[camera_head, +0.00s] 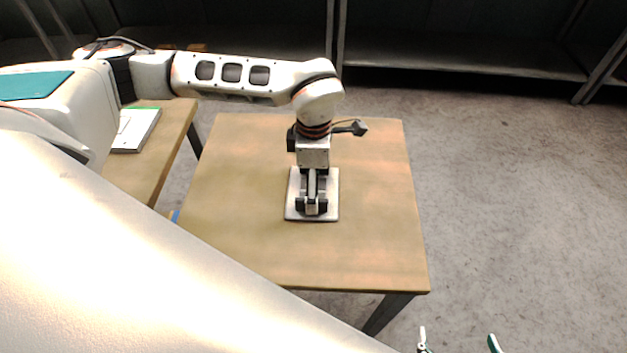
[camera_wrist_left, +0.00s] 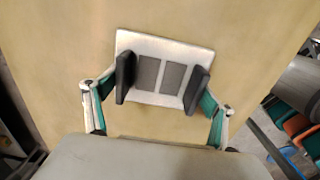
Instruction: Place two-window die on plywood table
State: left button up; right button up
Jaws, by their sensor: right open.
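The two-window die (camera_head: 291,208) is a pale, near-square plate lying flat on the plywood table (camera_head: 245,150). The left wrist view shows the plate (camera_wrist_left: 165,48) with two grey windows side by side. My left gripper (camera_head: 312,207) points down over the die, and hides its middle in the head view. In the left wrist view its black finger pads (camera_wrist_left: 161,82) stand apart with the windows showing between them; whether they touch the plate is unclear. My right gripper (camera_head: 458,342) is open and empty at the bottom edge of the head view, off the table, with only its fingertips showing.
A second wooden table (camera_head: 150,170) at the left bears a white and green item (camera_head: 136,130). Dark shelving (camera_head: 460,70) stands at the back. The plywood around the die is clear, and grey floor (camera_head: 510,190) lies open to the right.

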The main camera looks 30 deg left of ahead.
pick_arm(q)
jog(key=shift+o, duration=0.9)
jog(key=shift+r, duration=0.15)
notch_tip(320, 180, up, 12)
jog(key=shift+s+d, duration=0.1)
jog(key=shift+d, duration=0.05)
